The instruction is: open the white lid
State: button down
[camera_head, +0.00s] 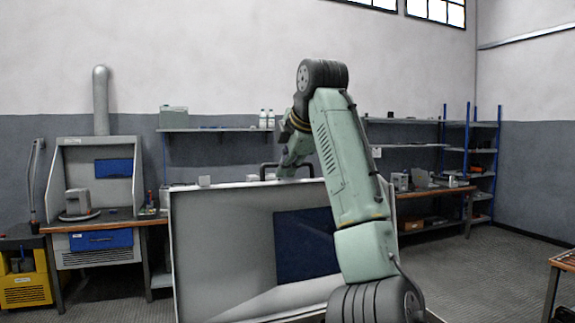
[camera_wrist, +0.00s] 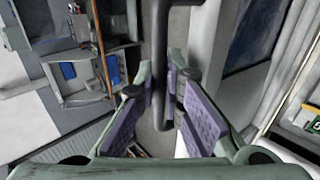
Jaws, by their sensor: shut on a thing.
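The white lid (camera_head: 225,250) shows in the head view as a broad, pale, upright-looking panel in front of me, with a dark blue patch on its face. A dark handle (camera_head: 266,168) rises above its top edge. My gripper (camera_head: 287,170) is at this handle, partly hidden by my arm. In the wrist view, my gripper (camera_wrist: 163,90) has its purple-padded fingers on either side of the grey handle bar (camera_wrist: 160,45), and it is shut on the bar. My arm covers the right part of the lid in the head view.
A workbench with a grey hood (camera_head: 95,165) stands at the left, beside a yellow cart (camera_head: 26,285). Wall shelves (camera_head: 215,130) and a blue-posted rack (camera_head: 482,165) line the back. A table corner (camera_head: 563,265) is at the right edge. Floor (camera_head: 470,270) is clear at the right.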

jog(key=shift+d+f, duration=0.1)
jog(key=c, duration=1.7)
grip_release()
jog(key=v, duration=1.2)
